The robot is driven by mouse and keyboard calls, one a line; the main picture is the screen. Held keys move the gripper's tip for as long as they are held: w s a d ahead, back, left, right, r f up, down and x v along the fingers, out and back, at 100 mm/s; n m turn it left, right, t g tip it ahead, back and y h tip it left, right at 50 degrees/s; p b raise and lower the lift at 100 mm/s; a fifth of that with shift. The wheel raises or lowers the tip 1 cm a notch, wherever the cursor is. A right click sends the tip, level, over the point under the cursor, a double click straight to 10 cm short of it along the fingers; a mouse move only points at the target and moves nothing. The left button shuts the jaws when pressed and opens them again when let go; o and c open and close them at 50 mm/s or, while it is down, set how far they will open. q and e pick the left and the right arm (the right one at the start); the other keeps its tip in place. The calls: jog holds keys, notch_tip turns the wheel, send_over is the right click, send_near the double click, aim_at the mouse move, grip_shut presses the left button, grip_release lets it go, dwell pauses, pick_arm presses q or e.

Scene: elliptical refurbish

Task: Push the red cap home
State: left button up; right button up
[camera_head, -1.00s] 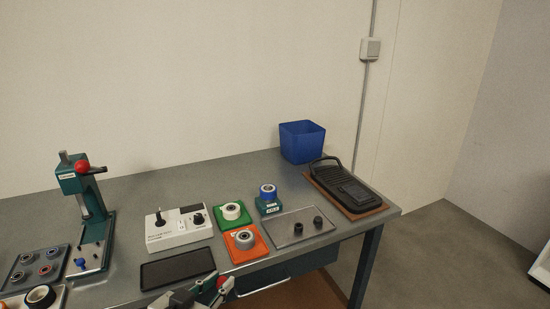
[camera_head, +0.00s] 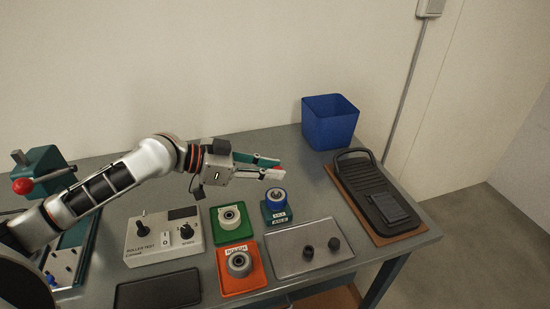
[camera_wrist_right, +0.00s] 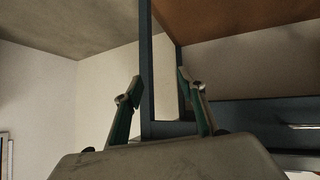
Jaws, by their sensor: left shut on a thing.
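My left gripper (camera_head: 272,167) reaches in from the left above the table and is shut on the small red cap (camera_head: 279,168), mostly hidden between its fingertips. The cap is in the air, above and apart from a blue-rimmed roller (camera_head: 276,195) standing in a small teal holder (camera_head: 276,215) with a label. In the right wrist view my right gripper (camera_wrist_right: 159,86) is open and empty, with table legs and the underside of a table behind it.
A green tray (camera_head: 232,235) and an orange tray (camera_head: 255,277) each hold a roller. A metal plate (camera_head: 290,263) carries two dark knobs. A control box (camera_head: 150,252) stands at left. A blue bin (camera_head: 329,121) and a black pedal-like unit (camera_head: 372,195) stand at right.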

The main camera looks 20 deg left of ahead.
aim_at(270, 196)
pick_arm(q)
jog(key=shift+s+f, duration=0.15)
jog(key=shift+f, duration=0.25)
jog(key=shift+f+b, duration=0.4)
jog(key=shift+f, duration=0.75)
jog(key=shift+f+b, duration=0.65)
jog(key=shift+b, duration=0.25)
jog(key=shift+f+b, duration=0.6)
jog(key=shift+f, duration=0.05)
pick_arm(e)
jog(key=shift+w+a+f+t+y, duration=0.1)
jog(key=shift+w+a+t+y, duration=0.1)
jog(key=shift+w+a, duration=0.3)
jog(key=shift+w+a+f+t+y, duration=0.1)
jog(key=shift+w+a+y, duration=0.1)
jog(key=shift+a, duration=0.5)
jog(key=shift+s+d+f, duration=0.1)
jog(key=shift+s+f, duration=0.05)
jog(key=shift+f, duration=0.05)
jog(key=shift+r, duration=0.15)
